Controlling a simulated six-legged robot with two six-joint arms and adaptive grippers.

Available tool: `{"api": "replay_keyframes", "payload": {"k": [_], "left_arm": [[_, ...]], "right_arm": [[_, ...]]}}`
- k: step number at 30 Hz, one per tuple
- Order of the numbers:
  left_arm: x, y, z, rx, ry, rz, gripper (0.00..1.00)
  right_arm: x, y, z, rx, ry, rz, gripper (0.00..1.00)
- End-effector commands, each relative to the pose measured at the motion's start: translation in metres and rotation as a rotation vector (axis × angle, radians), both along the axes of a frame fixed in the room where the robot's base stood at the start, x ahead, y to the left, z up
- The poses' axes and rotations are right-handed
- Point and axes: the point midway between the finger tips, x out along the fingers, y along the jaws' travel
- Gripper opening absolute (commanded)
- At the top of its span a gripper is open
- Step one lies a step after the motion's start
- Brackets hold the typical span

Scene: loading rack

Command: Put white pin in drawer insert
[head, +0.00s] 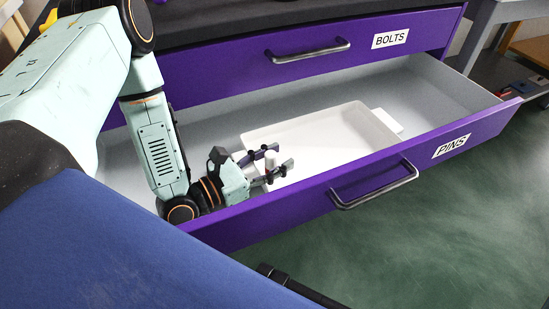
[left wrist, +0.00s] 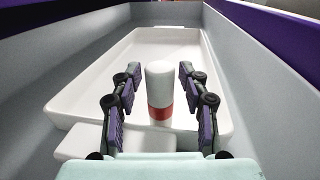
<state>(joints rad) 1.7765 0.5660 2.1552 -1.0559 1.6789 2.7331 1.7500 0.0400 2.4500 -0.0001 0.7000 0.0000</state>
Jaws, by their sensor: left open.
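The white pin (left wrist: 159,82) with a red band stands upright between the open fingers of my left gripper (left wrist: 160,100), with a gap on both sides. It also shows small between the fingers in the head view (head: 270,161). The white drawer insert (head: 322,137) is a shallow, empty tray in the open PINS drawer (head: 440,95). In the left wrist view, the pin overlaps the insert's near wall (left wrist: 85,112). I cannot tell which side of that wall its base is on. My left gripper (head: 281,158) is low in the drawer. My right gripper is out of view.
The drawer's purple front (head: 300,200) has a metal handle (head: 375,187) and stands close beside my left gripper. The BOLTS drawer (head: 340,45) above is shut. The drawer's right part is clear.

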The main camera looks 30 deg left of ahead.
Motion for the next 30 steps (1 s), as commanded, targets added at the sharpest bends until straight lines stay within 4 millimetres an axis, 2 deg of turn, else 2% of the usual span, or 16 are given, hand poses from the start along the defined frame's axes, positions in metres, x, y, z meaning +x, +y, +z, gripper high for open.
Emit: {"api": "replay_keyframes", "payload": {"k": [7, 21, 30], "left_arm": [[0.000, 0.000, 0.005, 0.000, 0.000, 0.000, 0.44], [-0.057, 0.032, 0.005, 0.000, 0.002, 0.003, 0.44], [-0.066, 0.036, 0.003, 0.000, 0.000, -0.001, 0.44]], "right_arm": [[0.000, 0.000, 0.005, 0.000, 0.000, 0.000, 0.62], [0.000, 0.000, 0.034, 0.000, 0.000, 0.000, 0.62], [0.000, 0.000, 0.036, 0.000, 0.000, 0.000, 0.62]]}}
